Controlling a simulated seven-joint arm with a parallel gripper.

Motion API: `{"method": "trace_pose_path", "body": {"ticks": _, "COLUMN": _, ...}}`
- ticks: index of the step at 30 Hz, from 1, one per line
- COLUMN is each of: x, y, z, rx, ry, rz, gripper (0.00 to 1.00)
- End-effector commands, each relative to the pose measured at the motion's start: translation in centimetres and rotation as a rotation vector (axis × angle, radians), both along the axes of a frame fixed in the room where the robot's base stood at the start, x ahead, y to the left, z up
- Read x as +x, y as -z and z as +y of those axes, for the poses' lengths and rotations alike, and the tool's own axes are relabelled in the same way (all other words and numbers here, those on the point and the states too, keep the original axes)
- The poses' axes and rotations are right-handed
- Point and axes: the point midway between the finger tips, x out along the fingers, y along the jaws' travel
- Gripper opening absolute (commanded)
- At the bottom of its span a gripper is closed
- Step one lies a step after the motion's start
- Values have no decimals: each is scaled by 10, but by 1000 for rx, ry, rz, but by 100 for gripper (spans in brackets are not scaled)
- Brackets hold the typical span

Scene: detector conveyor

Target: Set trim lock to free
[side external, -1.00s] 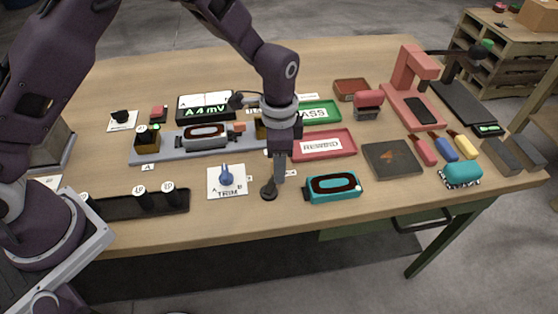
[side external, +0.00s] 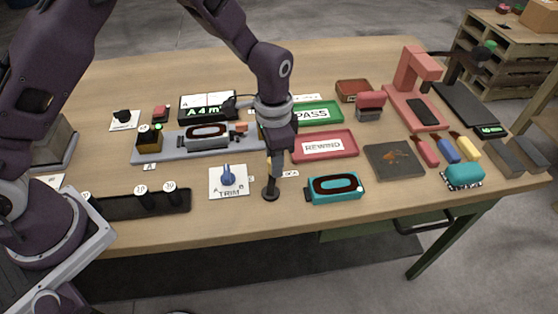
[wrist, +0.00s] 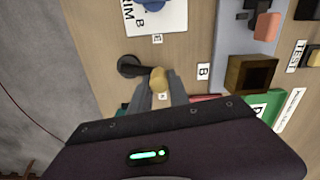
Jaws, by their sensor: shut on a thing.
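The trim lock is a small dark lever with a round black base (side external: 270,194), standing right of the white TRIM card with its blue knob (side external: 228,177). In the wrist view the lever's dark base (wrist: 130,66) shows, and its arm runs right to a tan tip (wrist: 158,78). My gripper (side external: 273,177) points down over the lever. In the wrist view its grey fingers (wrist: 160,84) are shut on the tan tip. Small white tags lie around the lever; their lettering is too small to read surely. The fingers partly hide the lever in the side view.
A teal oval-topped device (side external: 335,188) lies close right of my gripper. The red REWIND tray (side external: 350,153) and green PASS tray (side external: 333,106) are behind it. The grey conveyor rail (side external: 175,152) is behind left. The table's front edge is near.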

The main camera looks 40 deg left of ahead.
Motion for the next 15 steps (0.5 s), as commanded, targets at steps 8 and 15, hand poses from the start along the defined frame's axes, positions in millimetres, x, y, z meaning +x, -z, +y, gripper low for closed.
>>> {"method": "trace_pose_path", "body": {"ticks": 8, "x": -7, "y": -1, "z": 11, "rx": -1, "ry": -262, "rz": -2, "gripper": 0}}
{"method": "trace_pose_path", "body": {"ticks": 15, "x": -15, "y": -1, "z": 19, "rx": -1, "ry": -475, "rz": -2, "gripper": 0}}
